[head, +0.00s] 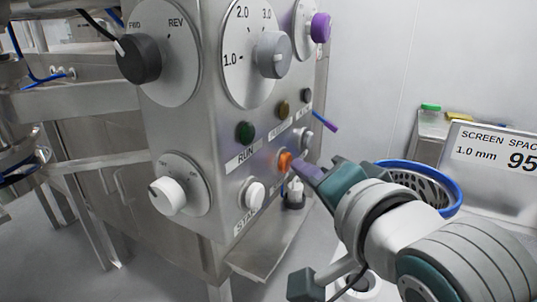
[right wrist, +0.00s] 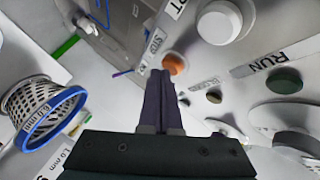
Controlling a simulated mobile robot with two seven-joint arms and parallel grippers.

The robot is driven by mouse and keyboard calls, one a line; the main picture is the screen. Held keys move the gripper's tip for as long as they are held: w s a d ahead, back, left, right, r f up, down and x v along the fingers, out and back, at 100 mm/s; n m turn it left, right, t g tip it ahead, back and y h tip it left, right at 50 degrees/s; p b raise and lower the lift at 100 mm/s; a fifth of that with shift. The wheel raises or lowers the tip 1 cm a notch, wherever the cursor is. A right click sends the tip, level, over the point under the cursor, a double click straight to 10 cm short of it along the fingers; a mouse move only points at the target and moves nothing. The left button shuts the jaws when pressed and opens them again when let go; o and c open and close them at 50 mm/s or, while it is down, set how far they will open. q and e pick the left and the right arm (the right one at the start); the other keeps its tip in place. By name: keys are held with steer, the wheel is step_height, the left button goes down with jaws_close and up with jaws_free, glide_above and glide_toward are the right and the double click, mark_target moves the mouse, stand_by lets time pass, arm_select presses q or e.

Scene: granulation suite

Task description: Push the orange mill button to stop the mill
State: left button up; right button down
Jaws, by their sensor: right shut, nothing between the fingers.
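The orange mill button (head: 285,161) sticks out of the lower right part of the steel control panel (head: 215,125). My right gripper (head: 299,168) is shut and empty, with its fingertips right by the button from the right side. In the right wrist view, the closed fingertips (right wrist: 160,74) lie just beside and below the orange button (right wrist: 174,64). I cannot tell whether they touch it. My left gripper is not in view.
Near the button are a green button (head: 245,132), a white button (head: 255,195) and a white knob (head: 167,194). A purple rod (head: 326,123) juts out at right.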

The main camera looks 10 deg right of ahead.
steer(key=shift+s+d+p, duration=0.4)
steer(key=shift+s+d, duration=0.05)
steer(key=shift+d, duration=0.15)
steer(key=s+d, duration=0.1)
steer(key=s+d+p, duration=0.1)
steer(key=d+p, duration=0.1)
steer(key=d, duration=0.1)
steer(key=shift+s+d, duration=0.1)
steer(key=shift+s, duration=0.3)
stand_by(0.4)
